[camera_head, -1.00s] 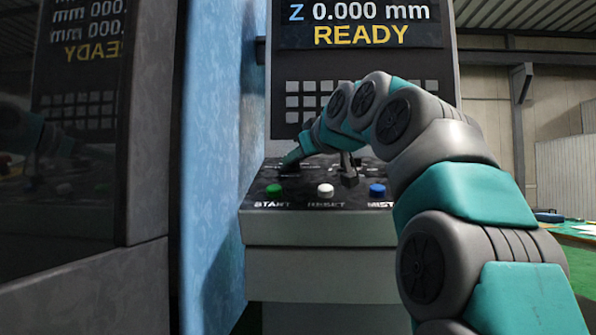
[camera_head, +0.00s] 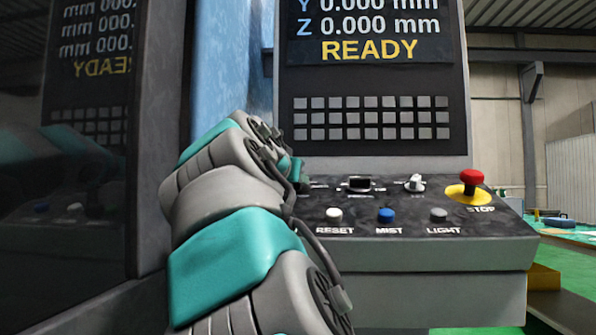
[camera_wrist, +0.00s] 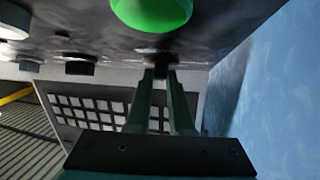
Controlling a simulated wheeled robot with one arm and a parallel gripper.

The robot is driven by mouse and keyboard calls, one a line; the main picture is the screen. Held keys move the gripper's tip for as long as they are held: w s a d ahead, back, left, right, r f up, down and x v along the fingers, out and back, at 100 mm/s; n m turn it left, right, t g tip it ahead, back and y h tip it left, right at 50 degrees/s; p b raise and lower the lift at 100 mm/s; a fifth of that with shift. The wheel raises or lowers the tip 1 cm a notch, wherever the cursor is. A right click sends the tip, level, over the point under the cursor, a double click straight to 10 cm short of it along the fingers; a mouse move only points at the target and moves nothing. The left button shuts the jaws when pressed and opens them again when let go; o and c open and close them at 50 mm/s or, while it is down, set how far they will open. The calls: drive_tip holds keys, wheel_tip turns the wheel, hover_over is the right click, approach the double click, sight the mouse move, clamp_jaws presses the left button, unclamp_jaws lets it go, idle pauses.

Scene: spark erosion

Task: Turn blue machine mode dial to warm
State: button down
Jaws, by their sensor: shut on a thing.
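The blue machine's control panel (camera_head: 455,225) fills the centre and right of the head view. My gripper (camera_wrist: 161,76) shows in the wrist view with its two dark fingers close together, shut on a small dark dial (camera_wrist: 160,71) on the panel. The dial sits beyond the big green START button (camera_wrist: 150,8). Its marks and pointer direction cannot be read. In the head view my arm covers the left end of the panel, hiding this dial, the START button and my gripper.
A dark switch (camera_head: 360,184), a pale knob (camera_head: 415,184) and a red STOP button (camera_head: 471,182) sit along the panel. RESET (camera_head: 334,215), MIST (camera_head: 385,215) and LIGHT (camera_head: 438,214) buttons line the front. The blue machine wall (camera_wrist: 275,80) stands close beside my gripper.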

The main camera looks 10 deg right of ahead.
drive_tip(key=shift+a+r+m+g+h+p, duration=0.15)
drive_tip(key=shift+m+g+h+p, duration=0.3)
drive_tip(key=shift+m, duration=0.25)
drive_tip(key=shift+h, duration=0.25)
drive_tip(key=shift+m, duration=0.4)
drive_tip(key=c, duration=0.8)
unclamp_jaws()
drive_tip(key=v, duration=0.7)
drive_tip(key=shift+s+a+b, duration=0.2)
drive_tip(key=shift+a+b, duration=0.05)
drive_tip(key=shift+b, duration=0.15)
